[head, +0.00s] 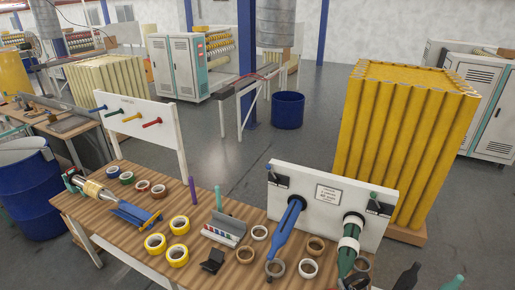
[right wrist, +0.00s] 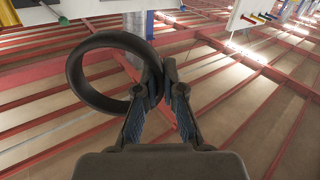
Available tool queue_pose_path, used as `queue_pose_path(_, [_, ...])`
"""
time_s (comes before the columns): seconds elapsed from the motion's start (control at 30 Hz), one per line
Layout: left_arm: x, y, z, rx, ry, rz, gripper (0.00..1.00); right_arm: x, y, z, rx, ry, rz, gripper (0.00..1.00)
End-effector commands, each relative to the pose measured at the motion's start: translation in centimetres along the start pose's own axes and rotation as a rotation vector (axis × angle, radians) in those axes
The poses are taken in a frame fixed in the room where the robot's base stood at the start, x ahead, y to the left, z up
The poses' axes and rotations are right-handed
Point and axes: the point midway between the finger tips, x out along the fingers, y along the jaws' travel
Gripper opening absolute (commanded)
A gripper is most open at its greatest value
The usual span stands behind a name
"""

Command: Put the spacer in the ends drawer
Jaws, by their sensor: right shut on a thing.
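In the right wrist view my right gripper (right wrist: 158,95) is shut on the rim of a dark grey ring, the spacer (right wrist: 77,75). The ring stands out to the left of the fingertips, and its hole is clear. In the head view only a dark part, probably my right gripper (head: 356,283), shows at the bottom edge, below the green spindle. The spacer cannot be told surely from other rings there. My left gripper is not in view. No drawer marked as the ends drawer can be made out.
A white board (head: 330,192) carries a blue spindle (head: 290,225) and a green spindle (head: 347,250). Several tape rolls lie on the wooden table (head: 190,205), around a grey tray (head: 226,227). A blue tape device (head: 135,215) lies at left. Yellow tubes (head: 400,140) stand behind.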

Motion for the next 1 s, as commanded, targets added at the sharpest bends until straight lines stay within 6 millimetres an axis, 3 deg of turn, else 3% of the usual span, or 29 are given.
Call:
queue_pose_path(0.27, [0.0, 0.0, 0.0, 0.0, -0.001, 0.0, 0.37, 0.5, -4.0, 0.3, 0.014, -0.007, 0.099, 0.0])
queue_pose_path(0.53, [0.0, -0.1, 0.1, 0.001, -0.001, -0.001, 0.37, 1.4, -7.9, -0.7, 0.01, -0.019, 0.19, 0.0])
queue_pose_path(0.6, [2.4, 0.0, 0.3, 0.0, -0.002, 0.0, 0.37, 1.3, -8.0, 1.9, -0.001, -0.021, 0.186, 0.0])
queue_pose_path(0.7, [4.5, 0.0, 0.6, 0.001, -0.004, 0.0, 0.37, 1.3, -8.2, 4.1, 0.0, -0.022, 0.185, 0.0])
queue_pose_path(1.0, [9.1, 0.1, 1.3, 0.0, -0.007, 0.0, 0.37, 1.3, -8.7, 8.7, 0.0, -0.024, 0.184, 0.0])
